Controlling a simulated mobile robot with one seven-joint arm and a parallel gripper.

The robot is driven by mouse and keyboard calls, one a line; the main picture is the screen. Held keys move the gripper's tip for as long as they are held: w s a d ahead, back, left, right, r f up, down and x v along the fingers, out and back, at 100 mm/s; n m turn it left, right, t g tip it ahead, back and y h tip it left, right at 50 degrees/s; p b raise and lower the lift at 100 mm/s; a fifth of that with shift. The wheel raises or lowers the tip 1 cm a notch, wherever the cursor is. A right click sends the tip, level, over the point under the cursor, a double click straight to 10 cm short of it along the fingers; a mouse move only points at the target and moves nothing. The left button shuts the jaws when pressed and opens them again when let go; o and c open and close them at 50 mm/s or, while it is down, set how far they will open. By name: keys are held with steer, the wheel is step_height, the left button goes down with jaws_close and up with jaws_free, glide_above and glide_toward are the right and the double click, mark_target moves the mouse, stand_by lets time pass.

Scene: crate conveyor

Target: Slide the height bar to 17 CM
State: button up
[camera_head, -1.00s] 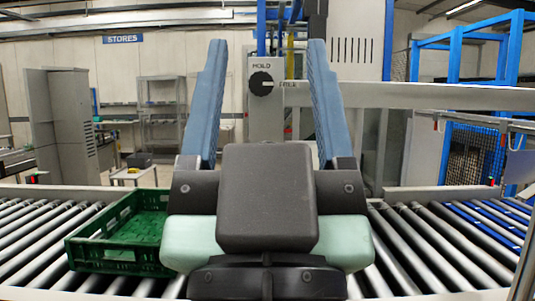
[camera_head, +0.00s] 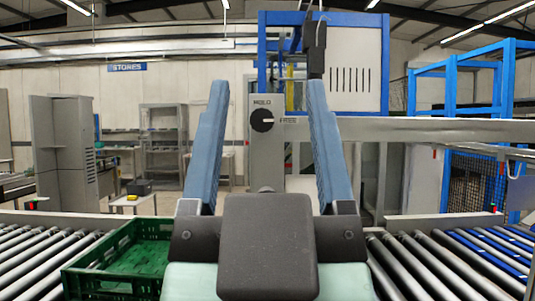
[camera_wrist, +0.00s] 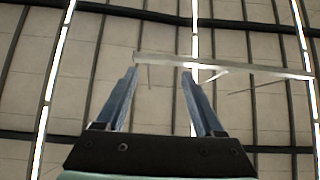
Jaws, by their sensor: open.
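My gripper (camera_head: 268,84) points up and away in the head view. Its two blue fingers are wide apart with nothing between them. A grey panel (camera_head: 265,160) with a round black knob (camera_head: 262,120) and the word HOLD above it shows between the fingers, farther back. A pale mark on the knob points right. A grey horizontal beam (camera_head: 430,129) runs from the panel to the right. I cannot tell whether it is the height bar, and no centimetre scale is readable. The gripper also shows open in the wrist view (camera_wrist: 159,72), against the ceiling and a pale bar (camera_wrist: 230,66).
A green crate (camera_head: 110,285) stands on the roller conveyor at left. More rollers (camera_head: 450,255) lie at right. A blue-framed machine (camera_head: 350,65) with a black part (camera_head: 316,45) stands behind the panel. Blue posts (camera_head: 450,110) rise at right, and grey cabinets (camera_head: 65,150) at left.

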steer(key=shift+c, duration=0.4)
steer(key=w+f+g+p, duration=0.4)
steer(key=w+g+p, duration=0.1)
steer(key=p, duration=1)
steer(key=s+f+n+g+p, duration=0.2)
steer(key=s+f+g+p, duration=0.3)
steer(key=p, duration=0.7)
steer(key=w+f+p, duration=0.1)
steer(key=w+p, duration=0.3)
steer(key=w, duration=0.9)
steer(key=shift+w+f+t, duration=0.3)
steer(key=shift+w, duration=0.05)
steer(key=shift+c, duration=0.2)
jaws_close()
